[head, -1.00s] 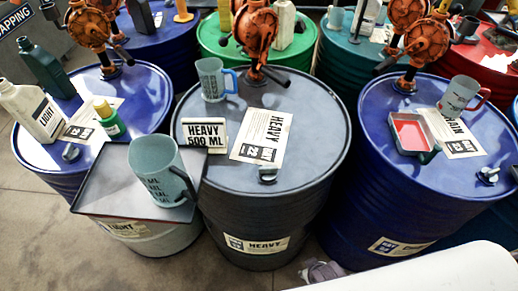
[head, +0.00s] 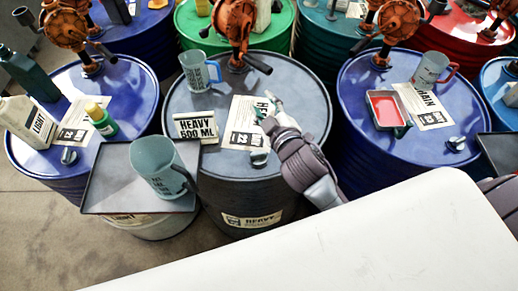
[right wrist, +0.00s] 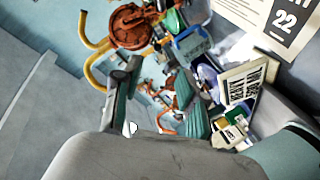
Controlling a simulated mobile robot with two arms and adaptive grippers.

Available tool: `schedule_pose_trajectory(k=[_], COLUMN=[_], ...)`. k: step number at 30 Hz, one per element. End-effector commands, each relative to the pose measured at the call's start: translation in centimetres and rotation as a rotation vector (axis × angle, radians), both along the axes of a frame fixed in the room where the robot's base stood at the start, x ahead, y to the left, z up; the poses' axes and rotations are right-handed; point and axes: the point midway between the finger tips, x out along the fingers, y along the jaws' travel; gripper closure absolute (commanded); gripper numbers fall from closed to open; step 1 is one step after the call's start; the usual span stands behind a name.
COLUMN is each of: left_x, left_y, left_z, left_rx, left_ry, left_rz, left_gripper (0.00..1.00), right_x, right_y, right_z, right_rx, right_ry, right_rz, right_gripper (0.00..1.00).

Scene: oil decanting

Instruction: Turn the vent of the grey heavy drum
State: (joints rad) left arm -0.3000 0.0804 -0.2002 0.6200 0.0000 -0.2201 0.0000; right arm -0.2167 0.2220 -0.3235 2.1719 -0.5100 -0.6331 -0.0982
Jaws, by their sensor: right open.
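The grey heavy drum (head: 205,100) stands in the middle of the head view, with its HEAVY label on the front. Its vent (head: 259,157), a small grey knob, sits upright on the lid near the front rim. My right gripper (head: 266,106) is above the lid, over the paper sheet and farther back than the vent, apart from it. In the right wrist view its two teal fingers (right wrist: 155,100) are spread with nothing held between them. I cannot make out the vent in the right wrist view. My left gripper is not in view.
On the grey lid stand a HEAVY 500 ML sign (head: 196,127), a blue-handled measuring jug (head: 195,72) and an orange pump (head: 233,25). A tray (head: 105,190) with a large jug (head: 160,168) is at the left front. Blue drums flank the grey one.

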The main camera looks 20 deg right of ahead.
Motion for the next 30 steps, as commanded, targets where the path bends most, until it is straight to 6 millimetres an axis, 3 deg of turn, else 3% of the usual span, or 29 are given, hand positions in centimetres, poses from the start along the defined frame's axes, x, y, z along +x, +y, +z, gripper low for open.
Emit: schedule_pose_trajectory(k=[1,3,6,8,10,13,16,19,22,23,27,30], left_x=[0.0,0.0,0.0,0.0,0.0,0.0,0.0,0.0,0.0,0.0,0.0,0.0], left_y=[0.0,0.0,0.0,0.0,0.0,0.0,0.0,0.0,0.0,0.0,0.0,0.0], left_z=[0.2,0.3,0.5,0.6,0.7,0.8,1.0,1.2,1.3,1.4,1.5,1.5], left_rx=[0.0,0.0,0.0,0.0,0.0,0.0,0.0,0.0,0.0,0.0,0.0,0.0], left_ry=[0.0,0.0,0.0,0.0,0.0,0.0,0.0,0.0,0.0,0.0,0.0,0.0], left_rz=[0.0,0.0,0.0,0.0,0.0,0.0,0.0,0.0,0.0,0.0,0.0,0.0], left_gripper=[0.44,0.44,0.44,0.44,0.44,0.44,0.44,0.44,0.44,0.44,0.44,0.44], right_x=[1.4,2.3,1.1,-0.7,-3.2,-6.9,-9.3,-9.9,-8.5,-7.8,-5.1,-4.0], right_y=[1.8,5.1,10.9,14.6,18.3,22.3,23.6,21.8,17.0,15.3,7.8,4.3], right_z=[3.8,8.9,14.9,16.9,17.7,15.8,11.3,5.8,1.3,0.3,-1.4,-1.2], right_rx=[-0.077,-0.209,-0.426,-0.567,-0.742,-1.009,-1.293,-1.586,-1.856,1.861,1.713,1.648], right_ry=[-0.15,-0.378,-0.704,-0.887,-1.081,-1.316,-1.481,-1.546,-1.483,1.389,0.921,0.726], right_rz=[0.076,0.201,0.411,0.549,0.72,0.993,1.296,1.64,2.003,-2.034,-1.997,-1.985], right_gripper=[0.58,0.58,0.58,0.58,0.58,0.58,0.58,0.58,0.58,0.58,0.58,0.58])
